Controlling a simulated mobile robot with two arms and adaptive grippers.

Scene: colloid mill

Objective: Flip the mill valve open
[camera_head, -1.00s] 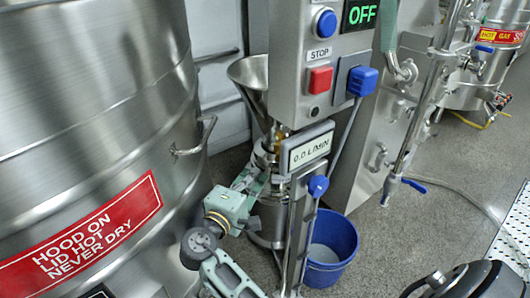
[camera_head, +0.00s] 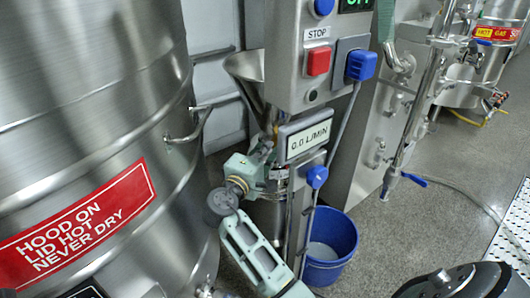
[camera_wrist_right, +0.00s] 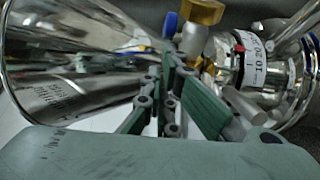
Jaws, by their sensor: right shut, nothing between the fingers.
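The mill has a steel funnel hopper (camera_head: 246,80) above a slim steel body (camera_head: 270,205), behind a control column. Under the funnel, a brass fitting (camera_wrist_right: 202,12) with a small blue handle piece (camera_wrist_right: 170,24) shows in the right wrist view; I take this to be the mill valve. In the head view it is mostly hidden behind my gripper and the column. My right gripper (camera_head: 264,150) is at the funnel's neck; its fingers (camera_wrist_right: 172,72) are shut and empty, close to the brass fitting. I cannot tell whether they touch it. My left gripper is not in view.
The control box (camera_head: 300,75) and flow display (camera_head: 309,138) stand right of my gripper. A large steel kettle (camera_head: 90,110) with a side handle (camera_head: 190,135) is close on the left. A blue bucket (camera_head: 335,245) stands on the floor. Open floor lies to the right.

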